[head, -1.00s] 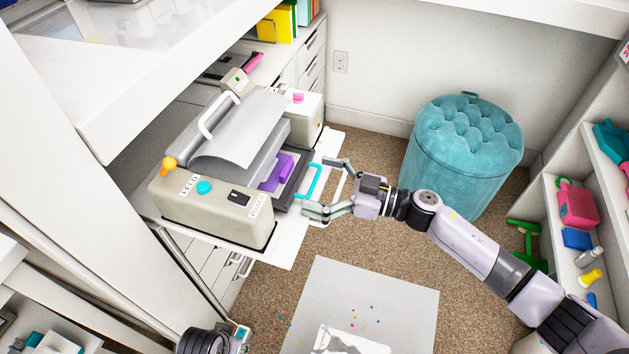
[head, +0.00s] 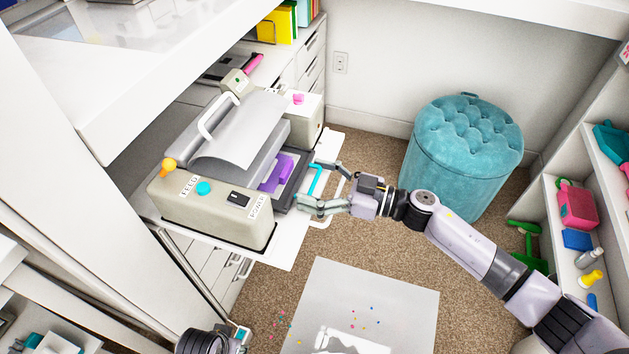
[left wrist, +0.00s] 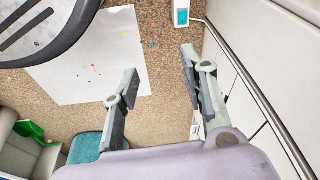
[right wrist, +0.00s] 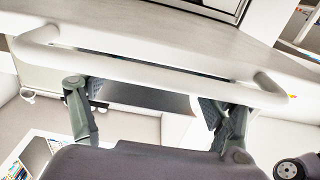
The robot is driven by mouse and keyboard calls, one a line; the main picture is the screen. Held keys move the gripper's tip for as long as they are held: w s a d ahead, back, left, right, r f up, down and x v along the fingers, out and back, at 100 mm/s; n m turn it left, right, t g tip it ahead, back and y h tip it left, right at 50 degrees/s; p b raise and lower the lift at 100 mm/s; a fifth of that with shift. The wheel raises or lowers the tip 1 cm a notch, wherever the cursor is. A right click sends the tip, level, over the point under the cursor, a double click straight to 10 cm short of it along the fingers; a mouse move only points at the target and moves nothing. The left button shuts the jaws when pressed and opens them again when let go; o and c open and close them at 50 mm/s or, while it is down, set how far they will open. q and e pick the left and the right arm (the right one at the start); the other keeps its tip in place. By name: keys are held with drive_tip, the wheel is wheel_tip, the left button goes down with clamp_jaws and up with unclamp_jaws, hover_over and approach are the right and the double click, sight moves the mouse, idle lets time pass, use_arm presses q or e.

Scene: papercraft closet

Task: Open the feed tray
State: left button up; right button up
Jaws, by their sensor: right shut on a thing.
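The die-cutting machine (head: 215,205) stands on a white pull-out shelf (head: 292,250) at the left in the head view. A cyan handle (head: 315,182) sticks out from the tray. My right gripper (head: 310,184) is shut on the cyan handle, its fingers at the handle's two ends. In the right wrist view a white bar handle (right wrist: 150,71) passes in front of my fingers and the cyan handle is hidden. My left gripper (left wrist: 155,80) is open and empty.
A teal tufted stool (head: 463,150) stands behind my right arm. A pale sheet (head: 370,295) with coloured specks lies on the carpet. Open carpet (head: 320,240) lies in front of the pull-out shelf.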

drive_tip(key=shift+s, duration=0.1)
drive_tip(key=c, duration=0.6)
use_arm(q)
drive_tip(key=shift+w+r, duration=0.15)
use_arm(e)
drive_tip(key=shift+s+d, duration=0.1)
drive_tip(key=shift+d, duration=0.2)
drive_tip(key=p+v, duration=0.3)
drive_tip(key=v, duration=0.5)
drive_tip(key=shift+s+d, duration=0.1)
drive_tip(key=shift+d, duration=0.05)
use_arm(q)
drive_tip(key=s+f, duration=0.4)
drive_tip(key=f, duration=0.4)
drive_tip(key=shift+a+f, duration=0.25)
drive_tip(key=shift+f, duration=0.15)
use_arm(e)
drive_tip(key=o, duration=1.6)
drive_tip(key=shift+f, duration=0.15)
use_arm(q)
drive_tip(key=shift+s, duration=0.15)
use_arm(e)
drive_tip(key=shift+o, duration=0.2)
drive_tip(key=shift+d, duration=0.1)
drive_tip(key=v, duration=1.1)
drive_tip(key=shift+s+d, duration=0.15)
drive_tip(key=shift+d, duration=0.2)
